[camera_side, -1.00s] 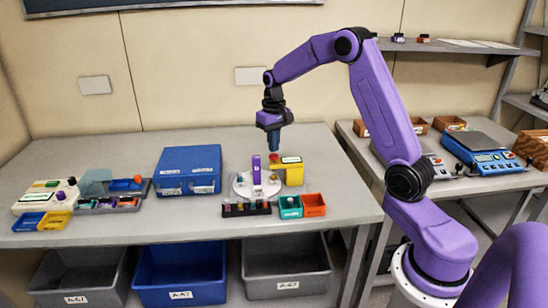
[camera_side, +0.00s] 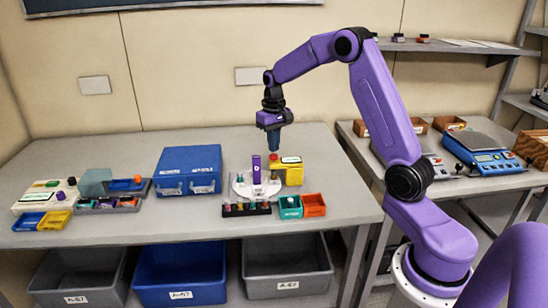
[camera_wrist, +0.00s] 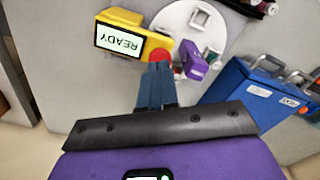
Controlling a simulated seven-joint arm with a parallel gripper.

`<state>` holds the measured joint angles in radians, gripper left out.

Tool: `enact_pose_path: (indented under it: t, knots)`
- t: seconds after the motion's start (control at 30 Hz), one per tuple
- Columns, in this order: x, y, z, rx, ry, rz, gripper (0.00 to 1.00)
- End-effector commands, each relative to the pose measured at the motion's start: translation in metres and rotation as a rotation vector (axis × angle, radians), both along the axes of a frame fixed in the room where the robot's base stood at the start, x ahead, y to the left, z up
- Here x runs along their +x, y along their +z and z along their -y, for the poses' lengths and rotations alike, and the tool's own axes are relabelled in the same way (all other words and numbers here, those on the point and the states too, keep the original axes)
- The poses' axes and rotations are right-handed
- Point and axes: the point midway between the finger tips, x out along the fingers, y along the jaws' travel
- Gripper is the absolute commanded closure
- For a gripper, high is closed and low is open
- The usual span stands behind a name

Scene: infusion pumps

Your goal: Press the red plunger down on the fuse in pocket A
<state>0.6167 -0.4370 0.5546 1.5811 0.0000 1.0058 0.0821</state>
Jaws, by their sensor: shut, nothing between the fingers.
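The red plunger (camera_side: 274,157) sits on the yellow press (camera_side: 288,176), at the edge of a white round plate (camera_side: 240,189). In the wrist view the plunger (camera_wrist: 159,55) is a red disc on the yellow press (camera_wrist: 115,17), whose screen reads READY. My gripper (camera_side: 273,151) is shut and empty, pointing down just above the plunger. In the wrist view my gripper's fingertips (camera_wrist: 158,68) overlap the plunger's lower edge; I cannot tell whether they touch it. The fuse under the press is hidden, and no pocket letter A is readable.
A purple upright part (camera_side: 256,172) stands on the plate beside the press. A dark rack (camera_side: 246,210) and teal (camera_side: 290,207) and orange (camera_side: 313,205) bins stand in front. A blue case (camera_side: 188,171) is to the left. The table behind the press is clear.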

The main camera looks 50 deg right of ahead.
Motion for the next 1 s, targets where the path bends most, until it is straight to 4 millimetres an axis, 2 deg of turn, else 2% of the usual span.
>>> enact_pose_path:
  t: [0.57,1.0]
  knots:
    - [0.0000,-0.0003,0.0000,0.000,0.000,0.000,1.00]
    - [-0.0002,-0.0076,-0.0001,0.000,0.000,-0.001,1.00]
